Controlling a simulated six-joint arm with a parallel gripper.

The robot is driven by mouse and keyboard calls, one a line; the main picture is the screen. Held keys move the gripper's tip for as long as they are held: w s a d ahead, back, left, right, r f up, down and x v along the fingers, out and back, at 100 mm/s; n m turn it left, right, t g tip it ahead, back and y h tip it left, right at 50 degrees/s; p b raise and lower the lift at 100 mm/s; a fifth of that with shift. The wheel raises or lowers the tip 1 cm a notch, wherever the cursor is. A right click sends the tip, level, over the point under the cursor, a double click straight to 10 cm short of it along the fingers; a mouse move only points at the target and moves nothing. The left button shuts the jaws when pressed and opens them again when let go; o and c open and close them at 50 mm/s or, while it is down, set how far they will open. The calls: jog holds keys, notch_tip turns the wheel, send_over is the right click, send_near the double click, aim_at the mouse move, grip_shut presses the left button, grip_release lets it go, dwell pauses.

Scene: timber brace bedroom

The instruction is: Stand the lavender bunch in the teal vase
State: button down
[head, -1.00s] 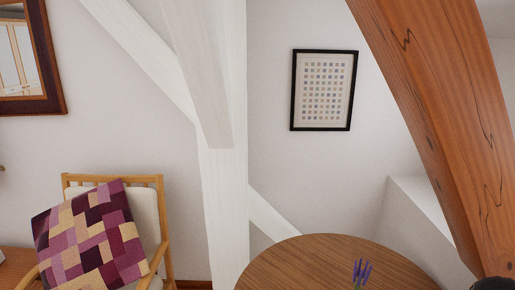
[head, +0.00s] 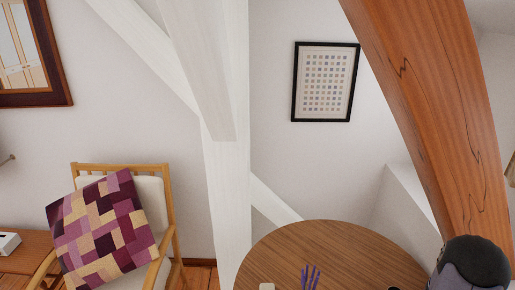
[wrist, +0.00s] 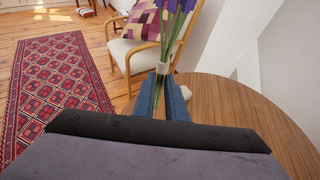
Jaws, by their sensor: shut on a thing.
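The lavender bunch (wrist: 172,22) has purple heads and green stems. In the wrist view it stands up from my gripper (wrist: 162,82), whose two blue fingers are shut around the stems. A pale band (wrist: 162,67) circles the stems just above the fingertips. In the head view only the purple tops of the lavender (head: 311,275) show, at the bottom edge over the round table; my gripper is not seen there. I cannot make out the teal vase in either view.
The round wooden table (head: 330,240) fills the lower right. A small white thing (head: 267,286) sits near its left side. A chair (head: 155,190) with a patchwork cushion (head: 103,230) stands to the left. A curved timber brace (head: 430,110) rises at the right, near a white post (head: 228,190).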

jog(key=shift+f+b, duration=2.25)
jog(key=shift+f, duration=0.2)
jog(key=w+d+f+m+t+h+b, duration=0.2)
jog(key=w+d+f+m+b, duration=0.25)
jog(key=d, duration=0.45)
jog(key=w+d+f+m+t+h+b, duration=0.1)
jog(key=w+d+f+t+h+b, duration=0.15)
jog(key=w+d+b, duration=0.4)
jog(key=w+d+r+m+h+b, duration=0.1)
jog(key=d+m+h+b, duration=0.1)
jog(key=d+b, duration=0.35)
jog(key=w+d+r+m+t+h+b, duration=0.1)
jog(key=d+m+h+b, duration=0.1)
jog(key=d, duration=0.7)
jog(key=w+d+r+m+h+b, duration=0.1)
jog(key=d+m+h+b, duration=0.2)
jog(key=d, duration=0.4)
jog(key=shift+n+y, duration=0.25)
jog(key=shift+n, duration=0.5)
jog(key=shift+f+b, duration=0.35)
jog(key=shift+f, duration=4.75)
jog(key=shift+f, duration=0.15)
